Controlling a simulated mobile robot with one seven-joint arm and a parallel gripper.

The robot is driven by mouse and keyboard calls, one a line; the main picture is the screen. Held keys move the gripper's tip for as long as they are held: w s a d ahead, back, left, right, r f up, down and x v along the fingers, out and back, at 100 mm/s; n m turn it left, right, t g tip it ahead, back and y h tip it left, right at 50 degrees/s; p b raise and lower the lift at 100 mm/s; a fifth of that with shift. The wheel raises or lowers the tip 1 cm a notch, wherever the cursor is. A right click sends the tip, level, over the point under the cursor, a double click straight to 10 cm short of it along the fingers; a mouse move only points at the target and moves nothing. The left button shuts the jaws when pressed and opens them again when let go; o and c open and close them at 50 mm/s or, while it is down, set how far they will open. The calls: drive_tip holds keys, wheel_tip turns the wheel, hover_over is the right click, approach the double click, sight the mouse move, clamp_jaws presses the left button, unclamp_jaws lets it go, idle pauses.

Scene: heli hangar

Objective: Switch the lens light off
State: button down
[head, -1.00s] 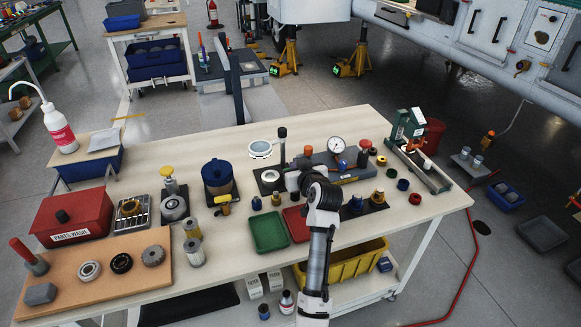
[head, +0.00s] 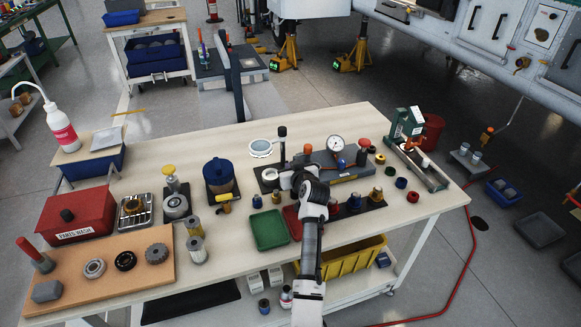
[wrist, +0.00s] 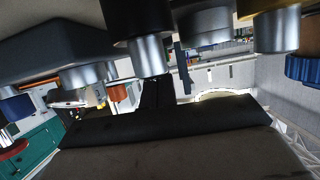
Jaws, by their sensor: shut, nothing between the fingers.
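The lens light (head: 261,148) is a round magnifier with a pale ring, towards the back middle of the bench in the head view. It stands beside a dark upright post (head: 282,150). I cannot tell if the ring is lit, and no switch can be made out. My gripper (head: 284,181) is shut and empty, low over the bench, in front of the post and near a dark base plate with a pale ring (head: 269,174). My arm hides part of that area. In the wrist view, dark gripper parts (wrist: 160,110) fill the lower middle; the lens light is not recognisable there.
A dial gauge (head: 336,144) on a grey block stands right of my gripper. Several small capped fittings (head: 354,203) are close by on the right. A green tray (head: 269,230) lies in front, with a red tray beside it. A blue-lidded jar (head: 218,176) stands left.

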drive_tip(key=shift+w+a+r+g+p, duration=0.1)
drive_tip(key=shift+w+r+g+p, duration=0.15)
drive_tip(key=shift+g+p, duration=0.2)
drive_tip(key=shift+s+f+b, duration=0.1)
drive_tip(key=shift+f+b, duration=0.25)
drive_tip(key=shift+f, duration=0.05)
drive_tip(key=shift+s+d+f, duration=0.2)
drive_tip(key=shift+s+d, duration=0.1)
drive_tip(key=shift+s, duration=0.45)
drive_tip(key=r+p, duration=0.2)
drive_tip(key=r, duration=0.2)
drive_tip(key=shift+s+r+p, duration=0.25)
drive_tip(key=shift+r+p, duration=0.15)
drive_tip(key=r+b+v, duration=0.1)
drive_tip(key=b+v, duration=0.1)
drive_tip(key=v, duration=0.7)
drive_tip(key=shift+w+r+b, duration=0.25)
drive_tip(key=shift+r+b, duration=0.15)
drive_tip(key=shift+r, duration=0.05)
